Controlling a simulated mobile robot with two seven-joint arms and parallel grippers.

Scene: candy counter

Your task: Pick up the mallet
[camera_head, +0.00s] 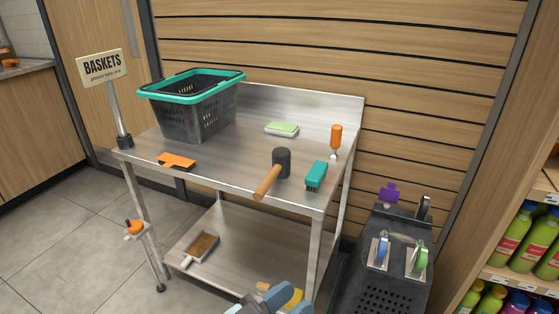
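The mallet (280,162) has a dark cylindrical head and a light wooden handle. It lies near the front edge of the metal table (225,167), with its handle sticking out over the front edge toward me. My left gripper (272,296) shows only in part at the bottom edge of the view, blue-grey, well below the mallet and apart from it. Whether its fingers are open or shut does not show. My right gripper is not in view.
Near the mallet are a teal brush (316,176) and an orange-handled tool (336,138). A green-topped sponge (282,128), an orange scraper (177,161) and a basket (197,112) also stand on the table. A dark bin (385,275) is at right. A dustpan (201,247) lies on the lower shelf.

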